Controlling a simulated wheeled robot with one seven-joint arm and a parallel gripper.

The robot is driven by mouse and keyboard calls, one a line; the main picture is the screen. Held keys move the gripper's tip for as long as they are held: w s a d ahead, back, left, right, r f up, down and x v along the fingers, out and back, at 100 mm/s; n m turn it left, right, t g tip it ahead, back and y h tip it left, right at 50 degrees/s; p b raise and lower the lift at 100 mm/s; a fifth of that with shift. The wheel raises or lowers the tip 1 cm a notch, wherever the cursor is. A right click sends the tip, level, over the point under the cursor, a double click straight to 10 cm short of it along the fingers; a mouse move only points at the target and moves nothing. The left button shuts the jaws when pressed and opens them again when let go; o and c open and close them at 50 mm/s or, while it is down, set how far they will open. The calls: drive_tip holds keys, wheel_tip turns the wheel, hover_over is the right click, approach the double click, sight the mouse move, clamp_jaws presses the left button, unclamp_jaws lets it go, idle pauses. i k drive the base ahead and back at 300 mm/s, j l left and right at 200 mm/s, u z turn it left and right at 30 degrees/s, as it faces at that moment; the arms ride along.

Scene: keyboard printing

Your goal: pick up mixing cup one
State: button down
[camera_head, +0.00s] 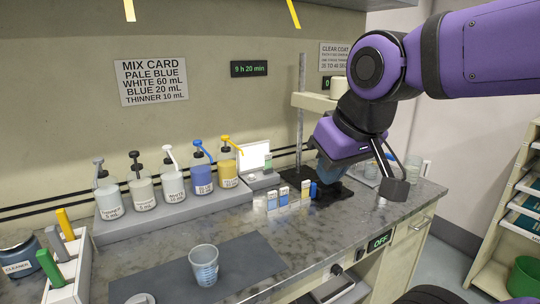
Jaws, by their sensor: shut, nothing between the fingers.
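A clear, tapered cup (204,264) with marks on its side stands upright on the dark grey mat (140,282) near the front of the bench. It looks like a mixing cup, but I cannot read a number on it. My gripper (393,189) is shut and empty above the right part of the bench. It is well to the right of the cup and behind it, not touching it. Part of the gripper is hard to make out against my wrist.
Labelled pump bottles (202,174) stand on a grey riser behind the cup. A row of small cards (283,198) stands to the cup's right. A holder (68,282) with coloured handles and a cleaner jar (18,260) are at left. The mat around the cup is mostly clear.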

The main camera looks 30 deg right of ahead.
sight(204, 258)
drive_tip(key=i+l+u, duration=0.25)
drive_tip(key=l, duration=1.4)
drive_tip(key=l+u, duration=0.3)
drive_tip(key=l, duration=1.3)
drive_tip(key=k, duration=0.05)
